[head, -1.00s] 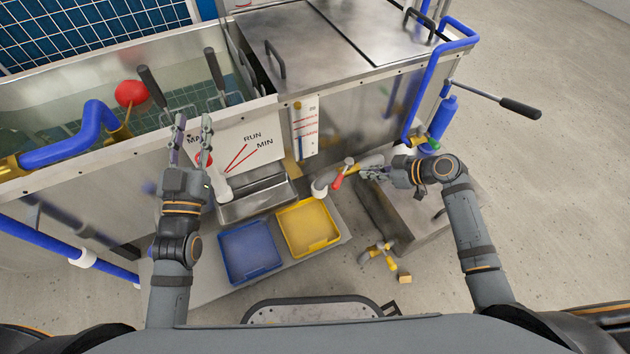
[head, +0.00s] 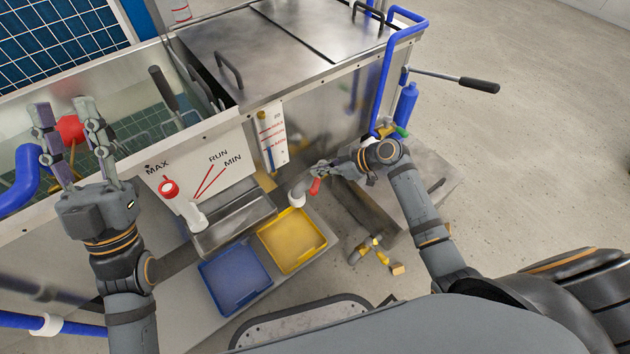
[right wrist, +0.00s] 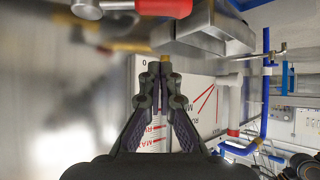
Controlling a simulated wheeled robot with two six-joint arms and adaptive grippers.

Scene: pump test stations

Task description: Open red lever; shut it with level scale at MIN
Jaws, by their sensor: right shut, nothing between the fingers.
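The red lever (head: 315,186) sits on the pale pipe outlet (head: 297,194) below the tank's front. Its red handle also shows at the top of the right wrist view (right wrist: 165,7). My right gripper (head: 322,168) is shut and empty, close beside the lever; I cannot tell if they touch. The level scale (head: 270,135) is a white strip with red marks and a blue lower part on the tank front. It shows partly behind the fingers in the right wrist view (right wrist: 158,144); the exact level is unclear. My left gripper (head: 63,108) is open and empty, raised at the tank's left.
A MAX/RUN/MIN panel (head: 222,165) is on the tank front, above a metal trough (head: 233,224). Blue (head: 236,281) and yellow (head: 291,240) trays lie below. A yellow fitting (head: 370,250) is on the floor. A black-handled lever (head: 478,84) sticks out at right.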

